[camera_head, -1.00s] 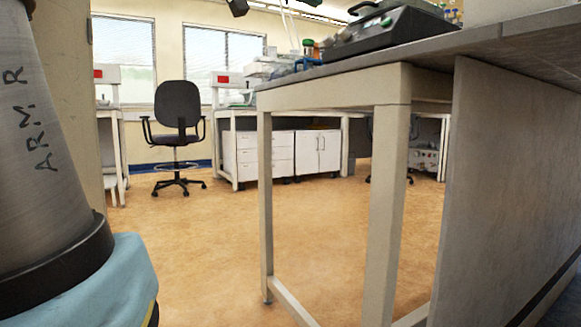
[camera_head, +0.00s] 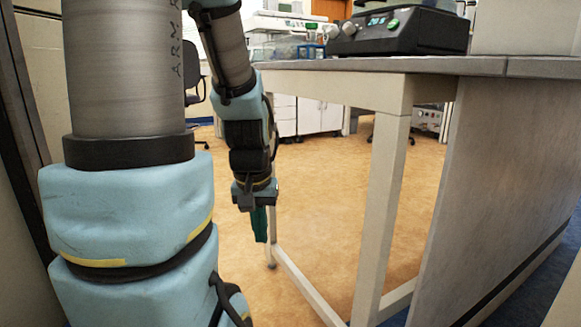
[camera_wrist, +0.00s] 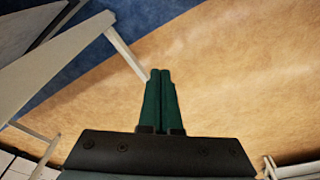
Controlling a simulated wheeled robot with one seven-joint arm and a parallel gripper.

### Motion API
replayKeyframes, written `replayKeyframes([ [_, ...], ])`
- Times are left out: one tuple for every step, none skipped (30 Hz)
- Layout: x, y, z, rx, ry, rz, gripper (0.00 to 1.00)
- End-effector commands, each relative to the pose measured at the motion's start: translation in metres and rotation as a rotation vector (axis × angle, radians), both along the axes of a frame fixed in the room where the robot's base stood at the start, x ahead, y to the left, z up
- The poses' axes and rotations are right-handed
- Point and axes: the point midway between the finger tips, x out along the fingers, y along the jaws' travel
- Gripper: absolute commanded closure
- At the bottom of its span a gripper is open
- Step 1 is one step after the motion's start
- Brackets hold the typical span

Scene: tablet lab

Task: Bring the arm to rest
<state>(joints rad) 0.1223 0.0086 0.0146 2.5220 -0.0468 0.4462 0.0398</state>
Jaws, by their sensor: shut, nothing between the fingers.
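My gripper (camera_head: 259,224) hangs at the end of my arm, left of the lab bench's front leg in the head view. Its green fingers point down above the tan floor. In the wrist view my gripper (camera_wrist: 160,75) shows its two green fingers side by side, pressed together, with nothing between them. My arm, with grey tube links and blue padded joints, fills the left of the head view. No object is held.
The grey-topped bench (camera_head: 400,66) with pale legs and a grey side panel (camera_head: 450,200) stands on the right. A black instrument (camera_head: 400,28) sits on it. White cabinets (camera_head: 318,116) and an office chair (camera_head: 195,90) stand behind. Open tan floor (camera_head: 315,210) lies between.

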Motion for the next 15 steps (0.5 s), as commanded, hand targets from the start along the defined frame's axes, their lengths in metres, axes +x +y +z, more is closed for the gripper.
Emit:
replayKeyframes([
  [-0.018, 0.007, -0.004, 0.021, 0.033, 0.008, 1.00],
  [-0.019, 0.007, 0.001, 0.024, 0.034, 0.010, 1.00],
  [-0.016, 0.006, 0.012, 0.022, 0.026, 0.010, 1.00],
  [-0.015, 0.006, 0.017, 0.020, 0.025, 0.009, 1.00],
  [-0.015, 0.005, 0.023, 0.020, 0.025, 0.009, 1.00],
  [-0.015, 0.005, 0.029, 0.020, 0.025, 0.009, 1.00],
  [-0.015, 0.005, 0.035, 0.020, 0.025, 0.009, 1.00],
  [-0.015, 0.005, 0.041, 0.020, 0.025, 0.009, 1.00],
  [-0.015, 0.005, 0.049, 0.020, 0.025, 0.009, 1.00],
  [-0.015, 0.005, 0.056, 0.020, 0.025, 0.009, 1.00],
  [-0.015, 0.005, 0.062, 0.020, 0.025, 0.008, 1.00],
  [-0.015, 0.005, 0.072, 0.020, 0.024, 0.008, 1.00],
  [-0.015, 0.005, 0.079, 0.020, 0.024, 0.008, 1.00],
  [-0.015, 0.005, 0.087, 0.020, 0.024, 0.008, 1.00],
  [-0.014, 0.005, 0.097, 0.020, 0.024, 0.008, 1.00],
])
